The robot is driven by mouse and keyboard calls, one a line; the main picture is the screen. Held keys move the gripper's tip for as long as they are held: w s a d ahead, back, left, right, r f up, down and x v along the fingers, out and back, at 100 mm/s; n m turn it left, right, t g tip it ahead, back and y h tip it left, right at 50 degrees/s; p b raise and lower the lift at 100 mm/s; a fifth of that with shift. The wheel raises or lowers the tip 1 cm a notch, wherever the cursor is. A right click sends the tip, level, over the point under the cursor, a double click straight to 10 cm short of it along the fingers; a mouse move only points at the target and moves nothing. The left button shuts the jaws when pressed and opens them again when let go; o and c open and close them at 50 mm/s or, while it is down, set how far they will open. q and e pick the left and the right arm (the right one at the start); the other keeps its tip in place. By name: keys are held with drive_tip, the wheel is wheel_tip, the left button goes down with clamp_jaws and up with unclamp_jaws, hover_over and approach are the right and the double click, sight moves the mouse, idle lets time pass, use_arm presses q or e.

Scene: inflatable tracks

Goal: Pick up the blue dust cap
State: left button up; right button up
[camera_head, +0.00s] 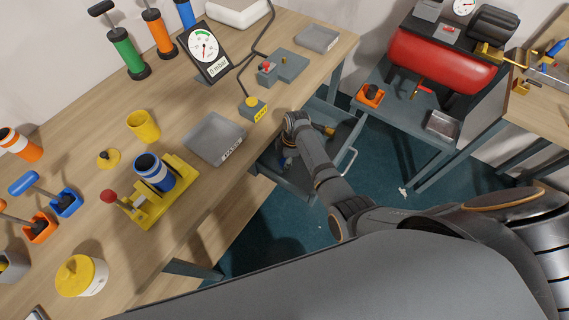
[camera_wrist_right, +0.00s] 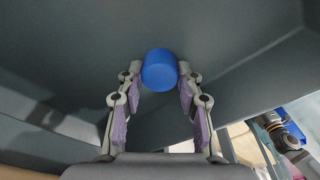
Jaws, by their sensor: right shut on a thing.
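The blue dust cap (camera_wrist_right: 159,70) is a small, plain blue cylinder between the fingertips of my right gripper (camera_wrist_right: 160,84) in the right wrist view. The fingers are shut on it from both sides, and grey surfaces lie behind it. In the head view my right gripper (camera_head: 289,154) reaches down into an open grey drawer (camera_head: 318,182) below the wooden bench's front edge. The cap cannot be made out there, as the wrist and arm cover it. My left gripper is in neither view.
A grey cart with a red tank (camera_head: 440,64) stands at the right. Teal floor (camera_head: 265,235) is open between them.

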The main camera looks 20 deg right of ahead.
drive_tip(key=shift+r, duration=0.5)
drive_tip(key=s+d+r, duration=0.2)
drive_tip(key=s+r, duration=1)
drive_tip(key=s, duration=0.2)
drive_tip(key=shift+d+p, duration=0.25)
drive_tip(key=shift+p, duration=0.05)
